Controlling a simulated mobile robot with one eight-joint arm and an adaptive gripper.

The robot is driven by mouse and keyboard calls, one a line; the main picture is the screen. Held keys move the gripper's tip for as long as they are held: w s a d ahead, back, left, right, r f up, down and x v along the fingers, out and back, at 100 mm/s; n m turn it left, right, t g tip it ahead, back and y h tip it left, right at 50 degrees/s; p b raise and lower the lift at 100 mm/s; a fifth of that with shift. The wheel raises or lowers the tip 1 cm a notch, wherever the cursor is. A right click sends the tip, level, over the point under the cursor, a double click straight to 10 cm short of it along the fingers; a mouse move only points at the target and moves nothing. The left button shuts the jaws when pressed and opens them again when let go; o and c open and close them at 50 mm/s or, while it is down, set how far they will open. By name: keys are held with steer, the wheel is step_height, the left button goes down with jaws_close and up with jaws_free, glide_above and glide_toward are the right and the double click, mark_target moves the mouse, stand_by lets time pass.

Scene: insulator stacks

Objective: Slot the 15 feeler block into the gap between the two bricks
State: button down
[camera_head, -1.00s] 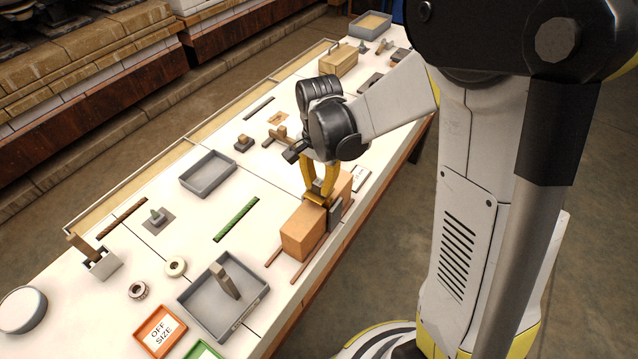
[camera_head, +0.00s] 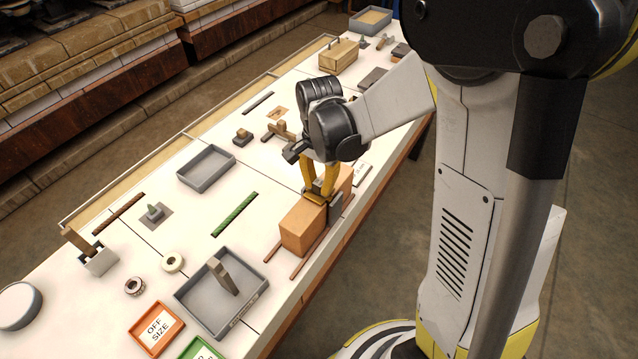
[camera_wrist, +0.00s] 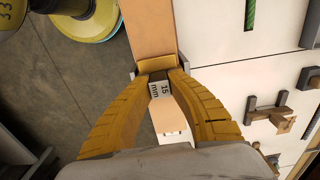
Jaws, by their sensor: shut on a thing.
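My gripper (camera_head: 320,198) is shut on the feeler block (camera_wrist: 160,90), whose label reads 15 mm in the wrist view. One brick (camera_head: 302,228) is on the near side of the gap, and the other brick (camera_head: 346,178) is partly hidden behind my fingers. In the wrist view, the bricks show above (camera_wrist: 150,28) and below (camera_wrist: 172,115) the block. The block lines up with the gap. Its lower part is hidden, so I cannot tell how deep it sits.
Thin brown rails (camera_head: 308,254) lie beside the near brick, close to the table's edge. A grey tray (camera_head: 190,300) with an upright block stands to the left. A green strip (camera_head: 235,214) and an empty grey tray (camera_head: 184,180) lie farther left.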

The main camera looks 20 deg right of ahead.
steer(key=shift+f, duration=0.2)
steer(key=c, duration=1.3)
jaws_free()
steer(key=shift+r, duration=0.15)
step_height(320, 180, up, 12)
steer(key=shift+f, duration=0.1)
steer(key=s+r+n+t, duration=0.1)
steer(key=s+n+t, duration=0.1)
steer(key=s+n, duration=0.1)
steer(key=s+r+n+t, duration=0.1)
steer(key=s+n+t, duration=0.1)
steer(key=s+n, duration=0.2)
steer(key=s+r+n+t, duration=0.1)
steer(key=s+n+t, duration=0.2)
steer(key=s, duration=0.2)
steer(key=shift+s+r+n, duration=0.3)
steer(key=shift+s+n, duration=0.1)
